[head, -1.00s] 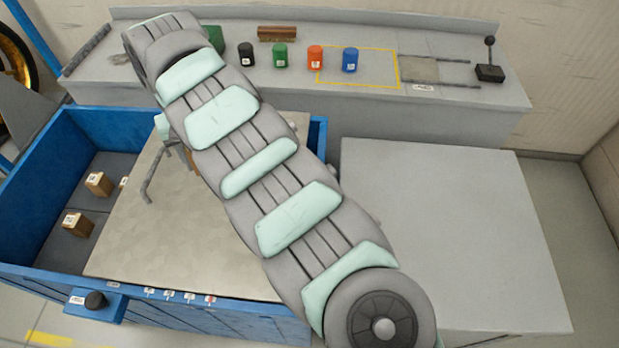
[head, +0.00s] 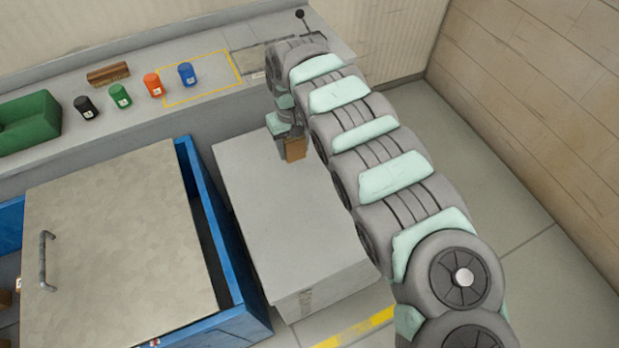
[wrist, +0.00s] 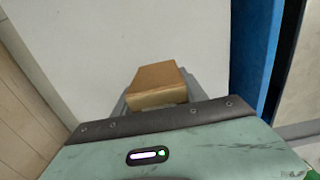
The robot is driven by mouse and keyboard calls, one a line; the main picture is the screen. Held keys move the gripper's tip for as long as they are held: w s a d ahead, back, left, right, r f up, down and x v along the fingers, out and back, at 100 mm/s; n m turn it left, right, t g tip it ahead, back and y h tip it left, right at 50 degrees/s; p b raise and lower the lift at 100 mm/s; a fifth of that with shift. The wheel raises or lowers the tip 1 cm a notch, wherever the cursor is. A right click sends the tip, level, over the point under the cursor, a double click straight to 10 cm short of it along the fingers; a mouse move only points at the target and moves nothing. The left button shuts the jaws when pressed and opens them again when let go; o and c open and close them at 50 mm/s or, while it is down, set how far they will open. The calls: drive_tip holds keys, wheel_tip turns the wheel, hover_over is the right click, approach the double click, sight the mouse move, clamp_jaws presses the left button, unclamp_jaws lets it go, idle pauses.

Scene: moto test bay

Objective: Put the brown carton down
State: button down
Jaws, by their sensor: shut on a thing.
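The brown carton (head: 295,148) is at my gripper (head: 289,135), over the back part of the light grey block's top (head: 285,215). In the wrist view the carton (wrist: 157,82) sits just past the edge of my gripper, with the pale top behind it. My gripper is shut on the carton. The fingers are mostly hidden by the carton and the gripper body. I cannot tell whether the carton's underside touches the top.
The grey block's top is otherwise bare. A blue bin (head: 224,262) with a flat panel (head: 120,240) and handle stands to its left. Behind is a bench with a green bin (head: 28,122), black, green, orange and blue canisters (head: 187,74), and a yellow outline.

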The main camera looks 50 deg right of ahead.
drive_tip(key=b, duration=0.3)
hover_over(296, 189)
drive_tip(key=f, duration=1.4)
drive_tip(key=shift+a+f, duration=0.15)
drive_tip(key=shift+a, duration=0.05)
drive_tip(key=shift+d+f, duration=0.15)
drive_tip(key=shift+f, duration=0.25)
wheel_tip(296, 189, down, 4)
drive_tip(key=shift+s+r+b, duration=0.1)
drive_tip(key=shift+r+b, duration=0.05)
drive_tip(key=shift+b, duration=0.65)
drive_tip(key=shift+r, duration=0.15)
drive_tip(key=c, duration=0.6)
unclamp_jaws()
wheel_tip(296, 189, up, 12)
drive_tip(key=p, duration=0.3)
drive_tip(key=shift+p, duration=0.35)
